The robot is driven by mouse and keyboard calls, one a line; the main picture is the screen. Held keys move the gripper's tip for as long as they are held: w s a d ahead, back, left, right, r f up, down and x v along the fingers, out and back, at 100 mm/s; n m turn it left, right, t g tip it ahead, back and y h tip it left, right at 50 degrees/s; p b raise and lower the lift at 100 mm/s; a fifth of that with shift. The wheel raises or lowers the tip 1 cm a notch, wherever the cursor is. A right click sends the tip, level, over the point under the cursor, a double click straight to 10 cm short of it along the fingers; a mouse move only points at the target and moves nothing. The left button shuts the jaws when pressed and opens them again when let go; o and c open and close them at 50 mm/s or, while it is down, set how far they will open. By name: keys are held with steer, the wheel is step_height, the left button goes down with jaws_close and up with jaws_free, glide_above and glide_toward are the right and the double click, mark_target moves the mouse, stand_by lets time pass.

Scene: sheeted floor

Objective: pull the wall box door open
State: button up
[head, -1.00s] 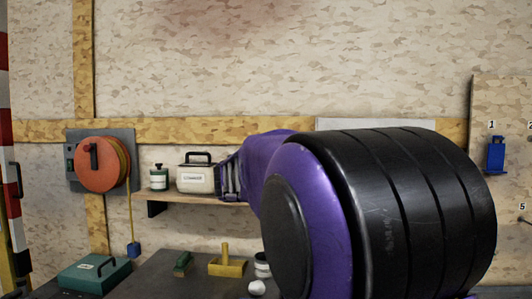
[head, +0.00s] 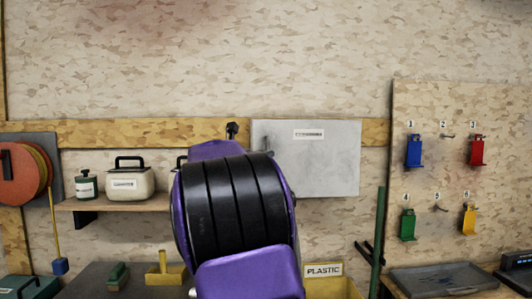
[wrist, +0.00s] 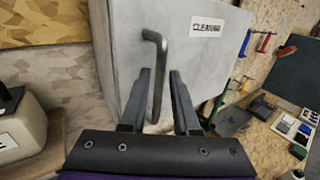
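The wall box (head: 325,170) is a pale grey box with a white label, mounted on the wall right of my arm in the head view. In the wrist view its grey door (wrist: 200,60) fills the upper middle, with a label reading roughly "CLEANING". A dark bent bar handle (wrist: 157,85) stands out near the door's left edge. My gripper (wrist: 161,75) is open, one finger on each side of the handle in the picture. The handle looks closer to the left finger; contact and depth are hard to tell. The door looks shut. In the head view my arm hides the gripper.
A shelf (head: 140,203) with a cream case (head: 130,183) and a green-white canister (head: 86,186) is left of my arm. A pegboard (head: 440,110) with coloured hanging items is at right. A yellow bin labelled "PLASTIC" (head: 325,287) is below the box.

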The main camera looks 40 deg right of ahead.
steer(key=shift+x, duration=1.6)
jaws_close()
